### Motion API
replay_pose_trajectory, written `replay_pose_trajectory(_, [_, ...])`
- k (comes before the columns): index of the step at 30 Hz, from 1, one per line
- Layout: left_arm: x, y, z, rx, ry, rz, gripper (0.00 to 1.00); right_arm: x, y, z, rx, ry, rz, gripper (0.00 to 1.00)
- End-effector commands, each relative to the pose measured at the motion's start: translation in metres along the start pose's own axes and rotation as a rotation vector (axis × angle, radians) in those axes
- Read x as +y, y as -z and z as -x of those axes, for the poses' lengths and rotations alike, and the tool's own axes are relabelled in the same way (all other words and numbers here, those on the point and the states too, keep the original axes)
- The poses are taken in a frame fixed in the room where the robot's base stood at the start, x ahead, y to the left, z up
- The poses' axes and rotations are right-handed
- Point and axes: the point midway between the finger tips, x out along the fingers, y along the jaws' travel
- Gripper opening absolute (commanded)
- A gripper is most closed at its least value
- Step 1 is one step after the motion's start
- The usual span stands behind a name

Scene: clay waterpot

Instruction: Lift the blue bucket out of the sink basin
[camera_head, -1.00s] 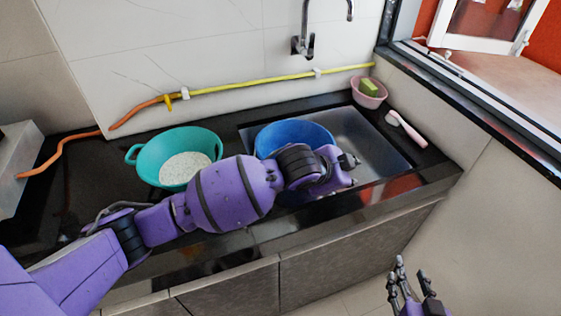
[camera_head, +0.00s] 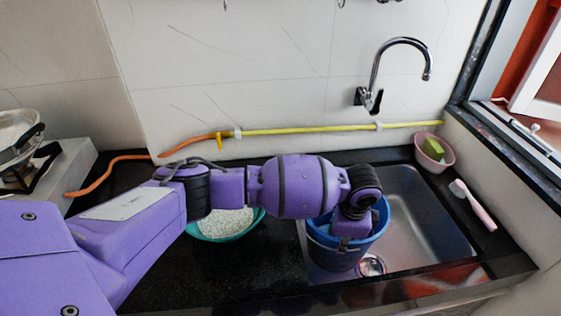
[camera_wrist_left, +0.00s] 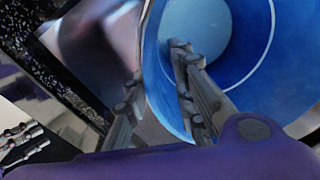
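The blue bucket (camera_head: 330,254) stands upright in the sink basin (camera_head: 432,215), at its left side. My left gripper (camera_head: 346,236) reaches down over the bucket's near rim, partly hidden by its own wrist. In the left wrist view the left gripper (camera_wrist_left: 155,85) has its fingers apart, one inside the bucket (camera_wrist_left: 255,65) and one outside, with the wall between them. I see gaps beside the wall, so it is not clamped. My right gripper (camera_wrist_left: 25,142) shows small at the lower left of the left wrist view, its fingers apart; the head view does not show it.
A teal bowl of white grains (camera_head: 225,224) is left of the sink, partly under my left arm. The faucet (camera_head: 374,85) is on the wall behind. A pink bowl with a green sponge (camera_head: 432,147) and a pink-handled brush (camera_head: 474,206) sit right of the basin.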

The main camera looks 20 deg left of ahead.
Motion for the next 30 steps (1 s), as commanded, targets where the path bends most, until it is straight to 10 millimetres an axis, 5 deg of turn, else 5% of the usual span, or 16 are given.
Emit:
replay_pose_trajectory(10, [0.003,0.007,-0.047,0.001,0.001,0.001,0.24,0.001,-0.002,-0.002,0.000,-0.002,-0.001,0.40])
replay_pose_trajectory(20, [0.002,0.007,-0.053,0.003,0.005,0.001,0.24,0.001,-0.002,-0.002,0.001,-0.003,-0.002,0.40])
replay_pose_trajectory(25, [0.002,0.007,-0.053,0.004,0.005,0.001,0.02,0.001,-0.002,-0.002,0.001,-0.003,-0.002,0.40])
replay_pose_trajectory(30, [0.001,0.007,-0.053,0.004,0.005,0.001,0.00,0.001,-0.002,-0.002,0.001,-0.003,-0.002,0.40])
